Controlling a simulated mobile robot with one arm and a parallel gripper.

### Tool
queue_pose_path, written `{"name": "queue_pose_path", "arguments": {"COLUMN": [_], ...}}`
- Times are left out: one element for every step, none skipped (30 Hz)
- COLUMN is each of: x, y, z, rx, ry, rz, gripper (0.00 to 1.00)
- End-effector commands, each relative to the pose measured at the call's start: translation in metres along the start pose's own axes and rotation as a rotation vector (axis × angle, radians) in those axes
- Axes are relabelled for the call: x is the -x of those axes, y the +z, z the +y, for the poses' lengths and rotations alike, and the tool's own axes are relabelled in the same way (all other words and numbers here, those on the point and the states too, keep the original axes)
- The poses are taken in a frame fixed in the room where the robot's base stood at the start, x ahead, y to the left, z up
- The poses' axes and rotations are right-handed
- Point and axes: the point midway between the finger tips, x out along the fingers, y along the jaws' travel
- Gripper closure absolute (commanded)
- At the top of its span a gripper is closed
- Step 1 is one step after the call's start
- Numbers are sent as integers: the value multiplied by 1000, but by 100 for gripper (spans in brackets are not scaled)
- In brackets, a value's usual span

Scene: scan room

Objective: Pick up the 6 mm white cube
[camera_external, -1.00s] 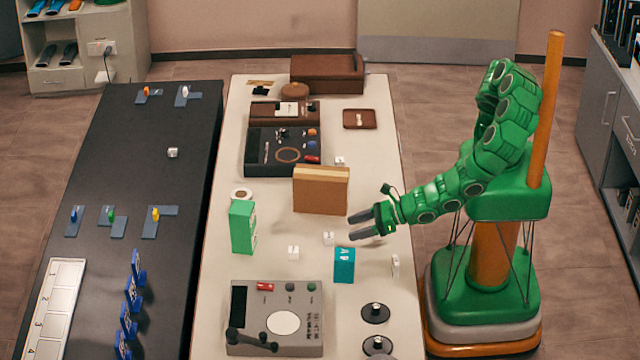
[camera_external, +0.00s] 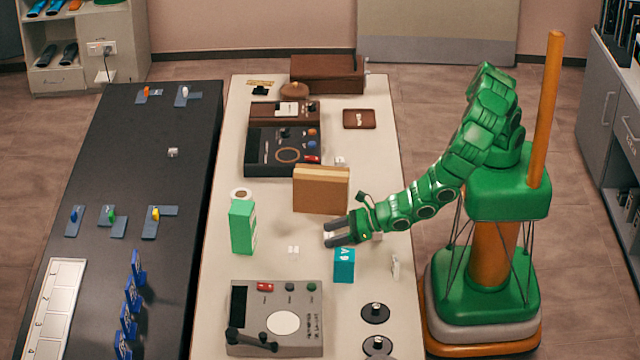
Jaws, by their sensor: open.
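Several small white cubes are on the pale table, and their size marks are too small to read, so I cannot tell which is the 6 mm one. One white cube (camera_external: 293,250) stands alone left of my gripper. Another white cube (camera_external: 330,236) shows partly between my fingertips. My gripper (camera_external: 327,236) is open, pointing left, low over the table; whether its fingers touch that cube I cannot tell. A white piece (camera_external: 377,236) peeks out beside my wrist, mostly hidden. More white blocks stand behind the brown box (camera_external: 340,161) and near the right edge (camera_external: 395,265).
A teal block (camera_external: 344,265) stands just in front of my gripper, and a tan-brown box (camera_external: 321,190) just behind. A green box (camera_external: 242,227) stands left. A grey control device (camera_external: 275,345) and black discs (camera_external: 375,313) are at the front. A dark table (camera_external: 150,190) lies left.

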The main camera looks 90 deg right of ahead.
Motion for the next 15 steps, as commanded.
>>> {"name": "queue_pose_path", "arguments": {"x": [-1, -1, -1, -1, -1, 0, 0, 0, 0, 0, 0, 0, 0, 0, 0], "y": [0, 0, 0, 0, 0, 0, 0, 0, 0, 0, 0, 0, 0, 0, 0], "z": [0, 0, 0, 0, 0, 0, 0, 0, 0, 0, 0, 0, -1, -1, -1], "rx": [0, 0, 0, 0, 0, 0, 0, 0, 0, 1, 0, 0, 1, 1, 1], "ry": [0, -1, -1, -1, -1, -1, -1, -1, -1, -1, -1, -1, -1, -1, -1], "rz": [0, 0, 0, 0, 0, 0, 0, 1, 1, 1, 1, 1, 1, 1, 1], "gripper": [38, 38, 38, 38, 38, 38, 40, 44, 51, 55, 60, 66, 70, 75, 81]}}
